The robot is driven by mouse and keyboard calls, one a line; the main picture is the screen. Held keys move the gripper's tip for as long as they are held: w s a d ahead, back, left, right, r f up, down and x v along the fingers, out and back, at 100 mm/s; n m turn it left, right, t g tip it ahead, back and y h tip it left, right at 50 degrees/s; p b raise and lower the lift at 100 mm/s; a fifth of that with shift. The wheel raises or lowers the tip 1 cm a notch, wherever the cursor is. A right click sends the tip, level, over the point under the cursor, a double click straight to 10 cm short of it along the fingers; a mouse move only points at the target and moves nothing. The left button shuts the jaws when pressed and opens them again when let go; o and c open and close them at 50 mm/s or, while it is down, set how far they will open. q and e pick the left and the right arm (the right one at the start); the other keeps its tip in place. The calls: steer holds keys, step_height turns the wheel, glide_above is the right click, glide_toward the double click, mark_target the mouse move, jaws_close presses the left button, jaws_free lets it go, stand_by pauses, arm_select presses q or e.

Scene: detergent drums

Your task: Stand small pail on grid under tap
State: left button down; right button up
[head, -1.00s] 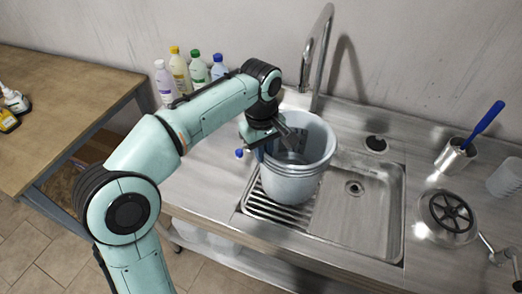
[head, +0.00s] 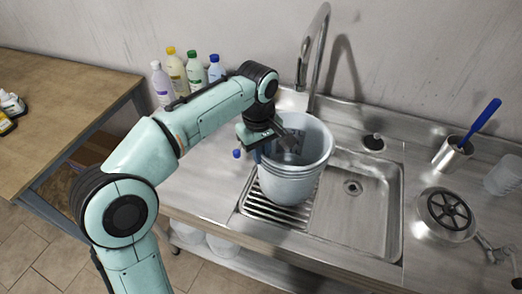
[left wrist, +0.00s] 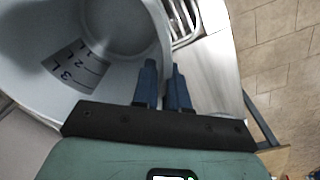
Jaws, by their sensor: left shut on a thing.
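The small pail (head: 290,185) is pale grey, upright, and over the ribbed grid (head: 262,208) at the left of the sink. I cannot tell whether its base touches the grid. My left gripper (head: 272,138) is shut on the pail's left rim. In the left wrist view my gripper (left wrist: 163,88) has one blue finger inside and one outside the wall of the pail (left wrist: 110,75), whose inside shows a dark number scale. The tap (head: 318,60) rises just behind the pail, its spout end near the pail's back left rim. My right gripper is not in view.
The sink basin (head: 365,205) to the right is empty. Several bottles (head: 186,75) stand at the back left. A metal cup with a blue-handled brush (head: 485,115), a round drain-like part (head: 446,212) and a clear cup (head: 503,175) are at the right.

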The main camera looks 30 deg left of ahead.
arm_select(q)
steer(key=shift+f, duration=0.25)
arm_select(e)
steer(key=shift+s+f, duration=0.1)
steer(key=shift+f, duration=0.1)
arm_select(q)
steer(key=c, duration=1.1)
jaws_free()
steer(key=r+p, duration=0.1)
steer(key=r, duration=0.3)
steer(key=r+p, duration=0.1)
steer(key=r, duration=0.4)
steer(key=r+p, duration=0.1)
steer(key=r, duration=0.3)
steer(key=shift+s+a+r+p, duration=0.15)
steer(key=shift+s+p, duration=0.1)
steer(key=shift+p, duration=0.15)
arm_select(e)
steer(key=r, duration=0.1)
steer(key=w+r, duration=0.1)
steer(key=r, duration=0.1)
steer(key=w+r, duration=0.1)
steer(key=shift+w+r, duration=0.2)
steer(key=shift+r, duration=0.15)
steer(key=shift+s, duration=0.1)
